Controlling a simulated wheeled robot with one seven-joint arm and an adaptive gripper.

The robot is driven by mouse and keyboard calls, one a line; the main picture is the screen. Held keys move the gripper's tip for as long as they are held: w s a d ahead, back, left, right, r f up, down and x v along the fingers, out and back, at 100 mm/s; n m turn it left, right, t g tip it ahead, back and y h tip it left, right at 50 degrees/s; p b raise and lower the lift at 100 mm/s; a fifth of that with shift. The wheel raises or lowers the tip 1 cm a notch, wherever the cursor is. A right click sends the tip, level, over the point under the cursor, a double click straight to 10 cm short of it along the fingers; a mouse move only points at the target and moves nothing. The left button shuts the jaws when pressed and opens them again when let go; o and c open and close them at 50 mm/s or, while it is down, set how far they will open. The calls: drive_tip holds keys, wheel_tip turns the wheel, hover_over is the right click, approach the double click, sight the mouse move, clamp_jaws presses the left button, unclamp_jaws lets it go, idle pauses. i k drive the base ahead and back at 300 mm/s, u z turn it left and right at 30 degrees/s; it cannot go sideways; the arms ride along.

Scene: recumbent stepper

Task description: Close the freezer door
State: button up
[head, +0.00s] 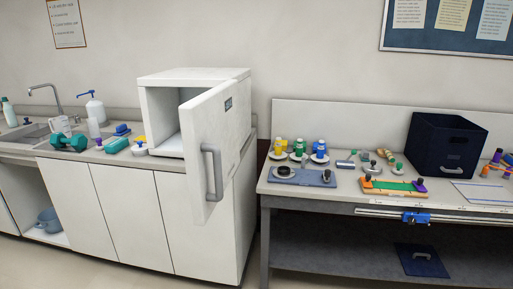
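A small white freezer (196,76) stands on the right end of the white counter in the head view. Its door (226,125) is swung open on the right side and juts out toward me past the counter's front. The door carries a grey vertical handle (213,172) near its free edge and a small dark label near its top. Through the gap on the left, part of the empty-looking interior (164,120) shows; the door hides the rest. My gripper is not in view.
A sink (30,132), a pump bottle (96,108) and a teal dumbbell (68,142) are on the counter left of the freezer. A workbench (345,197) on the right holds bottles, small parts and a dark bin (444,145). The floor in front looks clear.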

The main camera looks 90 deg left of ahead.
sight(209, 121)
drive_tip(key=u, duration=3)
drive_tip(key=i, duration=1.45)
